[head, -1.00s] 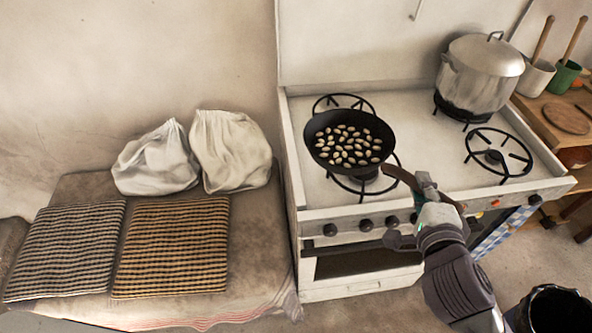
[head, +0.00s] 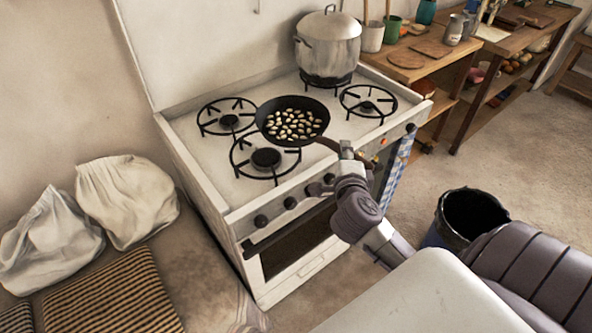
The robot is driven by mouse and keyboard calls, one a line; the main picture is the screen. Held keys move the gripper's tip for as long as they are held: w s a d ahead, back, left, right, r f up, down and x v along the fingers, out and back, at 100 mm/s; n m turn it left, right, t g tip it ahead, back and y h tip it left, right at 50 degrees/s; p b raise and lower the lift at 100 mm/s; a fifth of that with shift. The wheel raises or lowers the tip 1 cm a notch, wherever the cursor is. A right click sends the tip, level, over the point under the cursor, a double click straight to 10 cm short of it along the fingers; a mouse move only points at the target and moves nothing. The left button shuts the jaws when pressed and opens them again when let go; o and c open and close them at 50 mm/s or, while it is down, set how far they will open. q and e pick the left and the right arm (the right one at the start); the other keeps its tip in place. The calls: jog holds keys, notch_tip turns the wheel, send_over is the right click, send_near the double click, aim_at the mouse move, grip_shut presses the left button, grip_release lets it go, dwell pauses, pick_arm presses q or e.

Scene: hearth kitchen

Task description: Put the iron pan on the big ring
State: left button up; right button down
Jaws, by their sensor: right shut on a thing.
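The black iron pan (head: 270,127), holding several pale oval pieces, is over the middle of the white stove top (head: 215,168). It is roughly level; I cannot tell whether it hangs just above the surface or touches it. My right gripper (head: 343,151) is shut on its handle (head: 326,143) at the stove's front edge. The front left ring (head: 265,159) looks the biggest and is bare, just left of and in front of the pan. The back left ring (head: 228,120) and front right ring (head: 367,106) are bare too. My left gripper is out of view.
A large lidded pot (head: 328,45) stands on the back right ring, close behind the pan. Knobs line the stove front. A black bin (head: 474,213) stands on the floor at right. White sacks (head: 128,200) and striped cushions (head: 110,295) lie left of the stove.

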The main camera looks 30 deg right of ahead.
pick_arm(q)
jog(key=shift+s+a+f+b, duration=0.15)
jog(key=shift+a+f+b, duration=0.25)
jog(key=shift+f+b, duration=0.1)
pick_arm(e)
jog(key=w+a+f, duration=0.5)
jog(key=a+f, duration=0.2)
jog(key=f, duration=0.1)
jog(key=shift+f, duration=0.4)
jog(key=c, duration=1.3)
grip_release()
jog(key=shift+s+f, duration=0.1)
jog(key=shift+f, duration=0.1)
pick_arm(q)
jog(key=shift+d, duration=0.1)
pick_arm(e)
jog(key=o, duration=0.3)
jog(key=shift+r, duration=0.15)
